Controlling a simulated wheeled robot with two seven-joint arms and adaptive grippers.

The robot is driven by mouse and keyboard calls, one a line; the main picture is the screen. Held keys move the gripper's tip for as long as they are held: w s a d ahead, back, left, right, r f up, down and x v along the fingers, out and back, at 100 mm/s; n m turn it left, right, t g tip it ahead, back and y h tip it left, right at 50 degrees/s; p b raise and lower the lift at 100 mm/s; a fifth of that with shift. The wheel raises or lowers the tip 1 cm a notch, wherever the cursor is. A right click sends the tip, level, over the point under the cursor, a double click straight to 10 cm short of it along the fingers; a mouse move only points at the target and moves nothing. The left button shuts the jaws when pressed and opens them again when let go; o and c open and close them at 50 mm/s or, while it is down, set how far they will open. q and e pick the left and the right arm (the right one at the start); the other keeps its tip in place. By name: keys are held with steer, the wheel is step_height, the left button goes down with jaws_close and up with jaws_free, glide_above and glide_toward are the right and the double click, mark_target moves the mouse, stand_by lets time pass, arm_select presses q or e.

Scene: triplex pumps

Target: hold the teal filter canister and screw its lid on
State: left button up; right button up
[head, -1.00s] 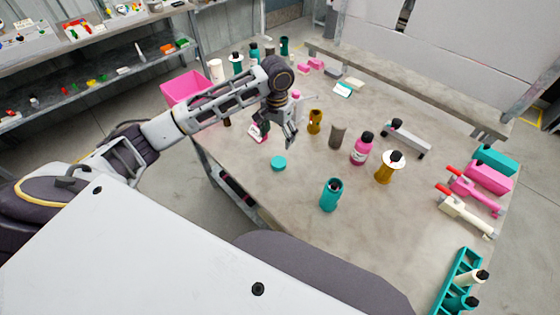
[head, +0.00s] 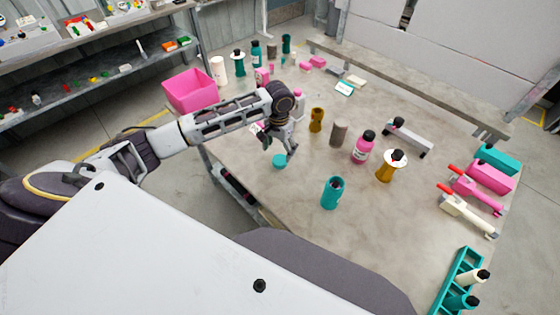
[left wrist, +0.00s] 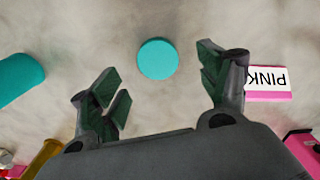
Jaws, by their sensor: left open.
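The teal canister (head: 332,193) stands upright and open-topped on the table in the head view. Part of a teal object, likely the canister, shows at the left of the left wrist view (left wrist: 20,77). A round teal lid (head: 279,161) lies flat on the table left of the canister; it also shows in the left wrist view (left wrist: 158,59). My left gripper (head: 280,148) is open and empty above the table, close to the lid. In the wrist view the lid lies ahead of and between the two spread fingers. My right gripper is out of view.
A pink bottle (head: 363,147), a grey-brown cylinder (head: 339,134) and ochre items (head: 316,120) stand behind the canister. A pink box marked PINK (left wrist: 268,83) lies beside one finger. A pink bin (head: 190,92) is at the left.

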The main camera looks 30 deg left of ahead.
mark_target(280, 159)
arm_select(q)
steer(key=shift+f, duration=0.35)
steer(key=shift+d+f, duration=0.2)
steer(key=shift+f, duration=2.4)
steer(key=c, duration=0.9)
